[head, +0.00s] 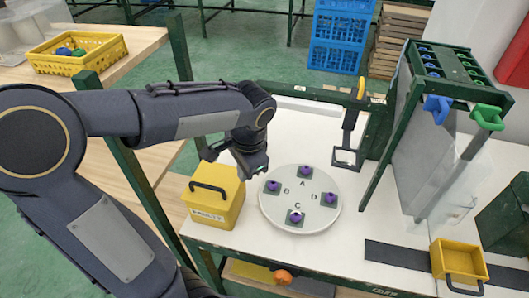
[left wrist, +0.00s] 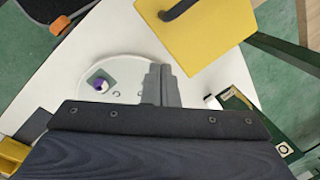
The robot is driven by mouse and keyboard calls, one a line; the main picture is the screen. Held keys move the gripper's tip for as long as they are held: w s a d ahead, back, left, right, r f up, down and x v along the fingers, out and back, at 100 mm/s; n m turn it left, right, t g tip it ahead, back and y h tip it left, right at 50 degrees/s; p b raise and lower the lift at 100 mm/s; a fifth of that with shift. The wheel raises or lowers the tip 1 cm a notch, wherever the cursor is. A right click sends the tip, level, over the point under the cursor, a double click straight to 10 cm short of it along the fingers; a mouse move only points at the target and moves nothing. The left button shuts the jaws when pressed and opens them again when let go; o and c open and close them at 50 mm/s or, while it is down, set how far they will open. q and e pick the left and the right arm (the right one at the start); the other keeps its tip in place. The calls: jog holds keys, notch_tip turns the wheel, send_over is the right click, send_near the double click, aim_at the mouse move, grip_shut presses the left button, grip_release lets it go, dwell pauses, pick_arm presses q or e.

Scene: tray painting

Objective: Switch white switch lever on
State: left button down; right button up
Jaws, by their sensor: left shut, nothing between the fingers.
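My left gripper (head: 250,168) is shut and empty, pointing down at the left edge of the round white turntable, near the yellow box. In the left wrist view its fingers (left wrist: 161,85) are together, with the turntable beside them. A small white piece (left wrist: 210,101), which may be the white switch lever, sits by the green frame to the right of the fingers, apart from them. I cannot tell its position, on or off. In the head view I cannot make out the lever; my left arm covers part of the table there. My right gripper is not in view.
The turntable (head: 268,213) bears several purple-knobbed pieces by letters. The yellow box (head: 222,207) with a black handle stands to its left. A green frame (head: 312,93) with a black hanging holder (head: 347,140) stands behind. A rack (head: 445,60) and a small yellow bin (head: 455,256) are at right.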

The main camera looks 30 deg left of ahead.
pick_arm(q)
jog(key=w+d+f+m+y+b, duration=0.1)
jog(key=w+f+m+y, duration=0.1)
jog(key=w, duration=0.3)
jog(key=w+d+f+m+y+b, duration=0.1)
jog(key=w+f+m+y, duration=0.2)
jog(key=w, duration=0.3)
jog(key=w+d+f+m+y, duration=0.2)
jog(key=w+f+y, duration=0.1)
jog(key=w, duration=0.3)
jog(key=shift+w+t+y+b, duration=0.3)
jog(key=shift+y+b, duration=0.1)
jog(key=shift+y, duration=0.2)
jog(key=shift+r, duration=0.1)
jog(key=shift+a, duration=0.1)
jog(key=x, duration=0.9)
jog(key=shift+s, duration=0.15)
jog(key=shift+s+a+r+p, duration=0.1)
jog(key=shift+s+r+p, duration=0.2)
jog(key=shift+r, duration=0.25)
jog(key=shift+s+a+r+p, duration=0.1)
jog(key=shift+s+r+p, duration=0.1)
jog(key=shift+r+p, duration=0.25)
jog(key=shift+s+d+r, duration=0.1)
jog(key=shift+s+r, duration=0.15)
jog(key=shift+r, duration=0.2)
